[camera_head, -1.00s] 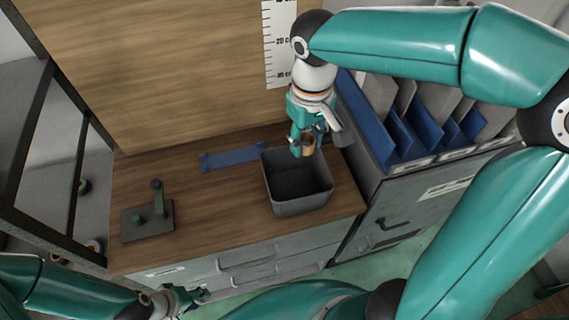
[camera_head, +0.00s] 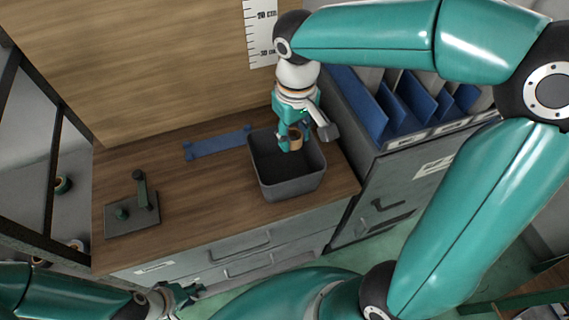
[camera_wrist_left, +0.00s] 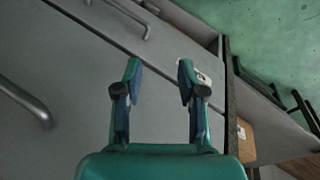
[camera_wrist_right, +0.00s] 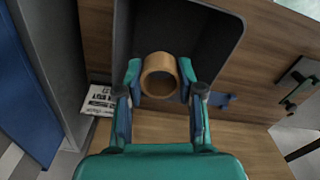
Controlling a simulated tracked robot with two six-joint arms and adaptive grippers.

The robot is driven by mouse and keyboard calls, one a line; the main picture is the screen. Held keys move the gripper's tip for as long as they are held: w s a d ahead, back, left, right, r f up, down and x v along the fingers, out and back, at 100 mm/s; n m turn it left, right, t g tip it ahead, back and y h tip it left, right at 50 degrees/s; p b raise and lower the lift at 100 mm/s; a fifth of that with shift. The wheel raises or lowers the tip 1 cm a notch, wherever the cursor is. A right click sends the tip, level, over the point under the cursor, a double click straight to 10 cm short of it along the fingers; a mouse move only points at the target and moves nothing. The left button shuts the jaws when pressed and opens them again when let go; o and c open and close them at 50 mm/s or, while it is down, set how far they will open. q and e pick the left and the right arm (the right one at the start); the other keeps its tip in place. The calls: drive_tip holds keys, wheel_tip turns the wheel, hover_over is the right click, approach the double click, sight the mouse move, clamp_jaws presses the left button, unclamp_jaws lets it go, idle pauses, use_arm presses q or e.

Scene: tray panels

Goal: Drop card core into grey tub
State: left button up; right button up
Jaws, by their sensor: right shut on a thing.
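The card core (camera_wrist_right: 160,76) is a short brown cardboard ring, held between the fingertips of my right gripper (camera_wrist_right: 160,82). In the head view the core (camera_head: 296,138) shows at the fingers of my right gripper (camera_head: 290,142), over the back part of the grey tub. The grey tub (camera_head: 292,186) is a dark, open, square bin on the wooden counter; in the right wrist view its wall (camera_wrist_right: 222,45) rises beyond the core. My left gripper (camera_head: 184,296) is low in front of the drawers; in the left wrist view its fingers (camera_wrist_left: 160,85) are apart with nothing between them.
A blue bracket (camera_head: 217,144) lies on the wooden counter (camera_head: 200,205) left of the tub. A dark plate with a lever (camera_head: 132,213) sits further left. A cabinet with blue dividers (camera_head: 395,105) stands right of the tub. A wooden panel is behind.

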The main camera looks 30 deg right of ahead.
drive_tip(key=o, duration=0.8)
drive_tip(key=shift+r, duration=0.15)
wheel_tip(320, 180, up, 12)
drive_tip(key=shift+f, duration=0.2)
wheel_tip(320, 180, up, 9)
drive_tip(key=p, duration=0.4)
idle(0.7)
idle(0.4)
